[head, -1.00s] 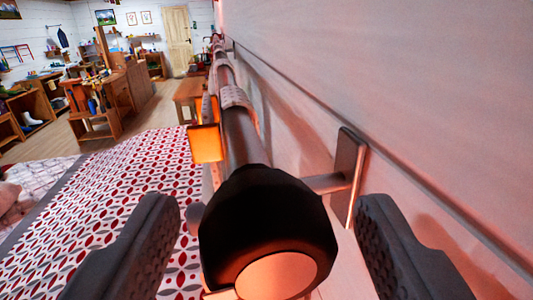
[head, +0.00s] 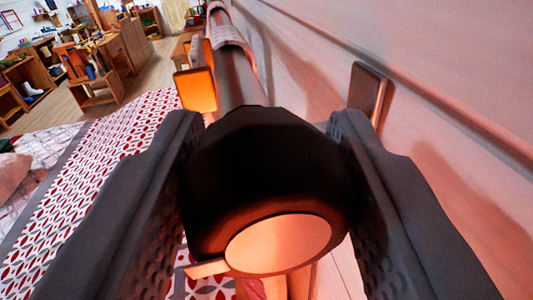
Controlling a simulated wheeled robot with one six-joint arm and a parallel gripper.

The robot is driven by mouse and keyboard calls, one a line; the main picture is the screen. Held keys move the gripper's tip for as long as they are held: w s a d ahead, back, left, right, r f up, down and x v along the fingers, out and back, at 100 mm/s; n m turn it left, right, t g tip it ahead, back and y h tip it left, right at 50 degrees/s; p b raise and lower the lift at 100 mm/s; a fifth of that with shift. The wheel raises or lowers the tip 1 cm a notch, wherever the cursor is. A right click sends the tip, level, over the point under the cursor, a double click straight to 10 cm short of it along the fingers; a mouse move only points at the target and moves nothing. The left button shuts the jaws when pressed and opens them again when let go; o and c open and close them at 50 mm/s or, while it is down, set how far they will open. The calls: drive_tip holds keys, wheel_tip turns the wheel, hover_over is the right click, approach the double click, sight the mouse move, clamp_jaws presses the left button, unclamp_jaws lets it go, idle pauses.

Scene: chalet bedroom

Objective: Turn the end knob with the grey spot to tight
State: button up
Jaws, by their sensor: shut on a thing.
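The end knob (head: 262,165) is a dark, faceted cap with a pale round spot (head: 278,243) on its end face, lit orange. It sits on the near end of a long grey rod (head: 238,80) that runs along the wall. My gripper (head: 265,175) has one finger on each side of the knob and is shut on it. The sides of the knob against the finger pads are partly hidden.
A bed with a red-and-white patterned cover (head: 75,195) lies at left. Wooden shelves stand farther back.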

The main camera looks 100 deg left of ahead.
drive_tip(key=shift+m, duration=0.5)
drive_tip(key=o, duration=1)
drive_tip(key=shift+c, duration=0.2)
drive_tip(key=w+d, duration=0.1)
drive_tip(key=d, duration=1.6)
drive_tip(key=shift+w+d+r, duration=0.2)
drive_tip(key=shift+w, duration=0.2)
